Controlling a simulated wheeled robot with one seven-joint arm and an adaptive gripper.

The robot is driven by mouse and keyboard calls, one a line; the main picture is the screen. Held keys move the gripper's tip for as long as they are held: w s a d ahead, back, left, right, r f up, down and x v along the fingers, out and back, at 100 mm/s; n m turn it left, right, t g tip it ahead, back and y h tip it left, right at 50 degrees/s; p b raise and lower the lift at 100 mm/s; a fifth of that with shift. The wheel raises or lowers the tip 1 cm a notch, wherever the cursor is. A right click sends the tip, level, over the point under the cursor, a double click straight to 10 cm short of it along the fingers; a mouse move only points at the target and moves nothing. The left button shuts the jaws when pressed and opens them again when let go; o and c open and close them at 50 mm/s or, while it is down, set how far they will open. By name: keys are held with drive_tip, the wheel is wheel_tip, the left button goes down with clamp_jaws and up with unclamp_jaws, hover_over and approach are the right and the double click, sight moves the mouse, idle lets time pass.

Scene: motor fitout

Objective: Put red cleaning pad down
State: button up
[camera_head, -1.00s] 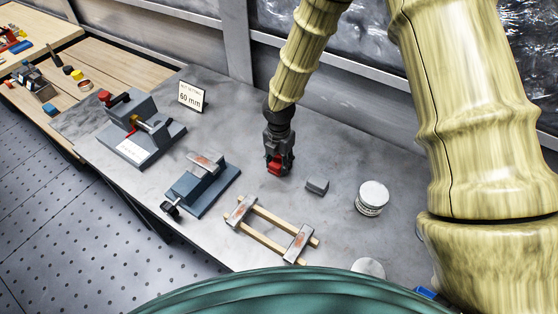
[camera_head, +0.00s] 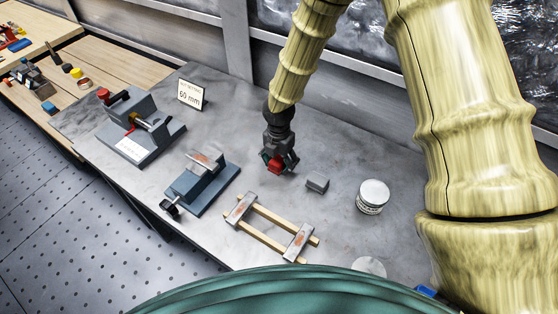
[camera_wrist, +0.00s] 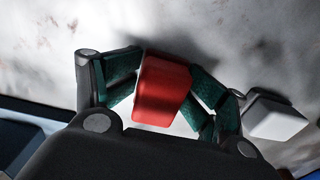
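The red cleaning pad (camera_head: 275,166) is at the grey worktop's surface, between the fingers of my gripper (camera_head: 279,160). In the wrist view the red pad (camera_wrist: 161,90) sits in the middle. The green-faced fingers of my gripper (camera_wrist: 165,88) are spread to either side of it, with pale surface showing in the gaps low down. The gripper is open around the pad. The pad's underside is hidden, so its contact with the worktop cannot be seen directly.
On the worktop (camera_head: 330,222), a small grey block (camera_head: 317,183) lies right of the gripper, with a white-lidded jar (camera_head: 373,196) beyond. A wooden-railed frame (camera_head: 262,233) lies in front. A blue vise-like fixture (camera_head: 205,185) and larger grey fixture (camera_head: 143,130) stand left. A 60 mm sign (camera_head: 191,95) stands behind.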

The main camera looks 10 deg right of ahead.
sight(279, 158)
drive_tip(key=shift+s+r, duration=0.1)
idle(0.5)
drive_tip(key=shift+r+p, duration=0.3)
drive_tip(key=shift+r, duration=0.45)
wheel_tip(279, 158, up, 12)
drive_tip(key=b, duration=0.4)
drive_tip(key=shift+f, duration=0.15)
